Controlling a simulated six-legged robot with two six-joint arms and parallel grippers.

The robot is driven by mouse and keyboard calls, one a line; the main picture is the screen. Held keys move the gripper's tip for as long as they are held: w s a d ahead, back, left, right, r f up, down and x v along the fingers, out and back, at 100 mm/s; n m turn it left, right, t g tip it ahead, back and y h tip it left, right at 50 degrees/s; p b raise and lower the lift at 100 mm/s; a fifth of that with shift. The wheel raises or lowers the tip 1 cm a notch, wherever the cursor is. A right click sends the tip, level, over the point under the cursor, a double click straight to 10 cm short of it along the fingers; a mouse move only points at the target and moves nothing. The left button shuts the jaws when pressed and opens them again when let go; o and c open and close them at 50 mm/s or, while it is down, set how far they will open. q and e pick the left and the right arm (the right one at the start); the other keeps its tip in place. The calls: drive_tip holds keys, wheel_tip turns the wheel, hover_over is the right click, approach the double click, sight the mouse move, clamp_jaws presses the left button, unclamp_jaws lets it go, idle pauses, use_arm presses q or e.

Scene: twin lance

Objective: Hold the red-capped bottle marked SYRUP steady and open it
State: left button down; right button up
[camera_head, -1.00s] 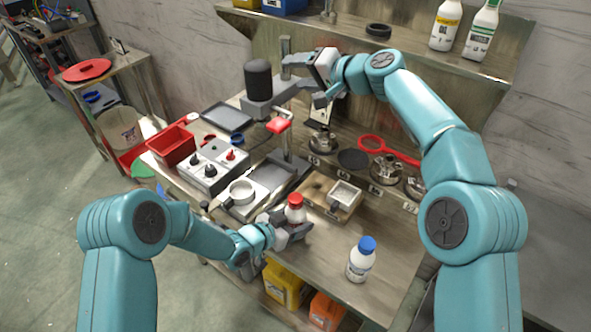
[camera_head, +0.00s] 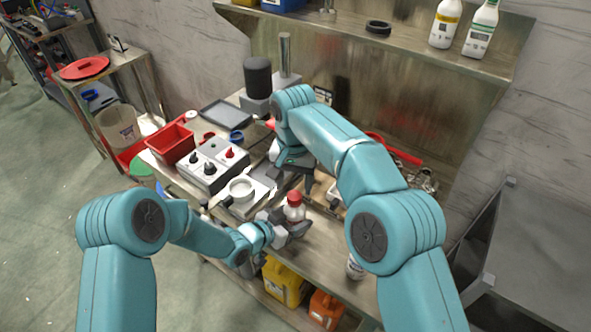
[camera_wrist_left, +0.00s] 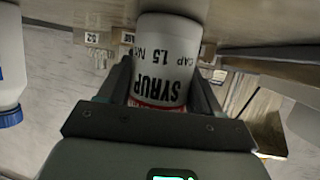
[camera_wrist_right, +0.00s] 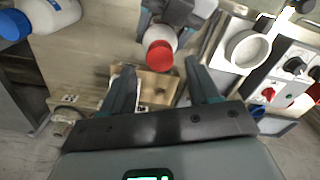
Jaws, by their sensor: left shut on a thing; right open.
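The white bottle marked SYRUP (camera_wrist_left: 165,62) stands between the fingers of my left gripper (camera_head: 284,226), which is shut on its body. The red cap (camera_head: 294,198) is on top and clear of those fingers. My right gripper (camera_head: 292,182) is open and empty, above and just behind the bottle in the head view. In the right wrist view the red cap (camera_wrist_right: 160,56) shows beyond and between the right gripper's spread fingertips (camera_wrist_right: 160,78), not touched by them as far as I can tell.
A blue-capped white bottle (camera_wrist_right: 45,16) stands to the bottle's right, mostly hidden by my right arm in the head view. A control box with knobs (camera_head: 212,165), a white round cup (camera_head: 239,190) and a red bin (camera_head: 171,143) lie to the left.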

sight(296, 195)
use_arm(q)
drive_tip(key=shift+d, duration=0.25)
use_arm(e)
drive_tip(key=f, duration=0.3)
drive_tip(key=shift+d+f, duration=0.2)
drive_tip(key=shift+d, duration=0.1)
use_arm(q)
drive_tip(key=shift+a, duration=0.15)
use_arm(e)
drive_tip(key=shift+a+f, duration=0.2)
drive_tip(key=shift+f, duration=0.05)
drive_tip(key=shift+d, duration=0.1)
drive_tip(key=c, duration=1)
drive_tip(key=shift+c, duration=0.5)
drive_tip(key=n, duration=0.9)
drive_tip(key=shift+w+n, duration=0.1)
drive_tip(key=shift+n, duration=0.3)
drive_tip(key=shift+r, duration=0.1)
drive_tip(key=shift+r, duration=0.15)
